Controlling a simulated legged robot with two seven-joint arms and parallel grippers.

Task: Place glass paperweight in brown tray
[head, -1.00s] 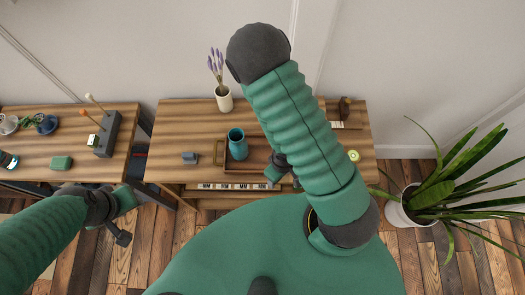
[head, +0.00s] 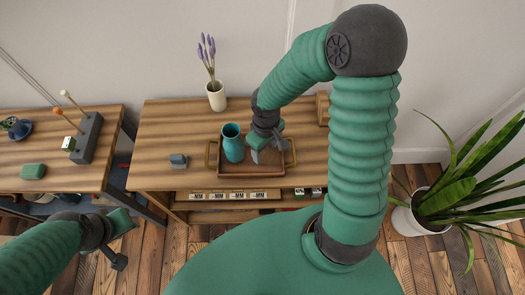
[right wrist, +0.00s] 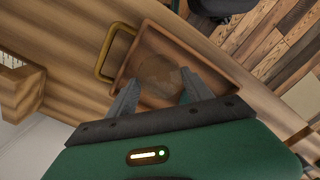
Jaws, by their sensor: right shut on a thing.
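The brown tray (head: 250,173) lies on the wooden table, with a handle at each end. It also shows in the right wrist view (right wrist: 215,55). A teal vase (head: 233,144) stands in its left part. My right gripper (head: 266,152) is over the tray, right of the vase. In the right wrist view my right gripper (right wrist: 159,80) is shut on a faint, clear round thing, the glass paperweight (right wrist: 157,70), seen against the tray floor. The head view does not show the paperweight clearly. My left gripper (head: 122,226) is at lower left, away from the tray; its jaws are unclear.
A white vase with lavender (head: 216,96) stands behind the tray. A small grey-blue object (head: 178,161) lies left of it. A second table (head: 60,155) at left holds a grey block and a green block. A potted plant (head: 425,215) stands on the floor at right.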

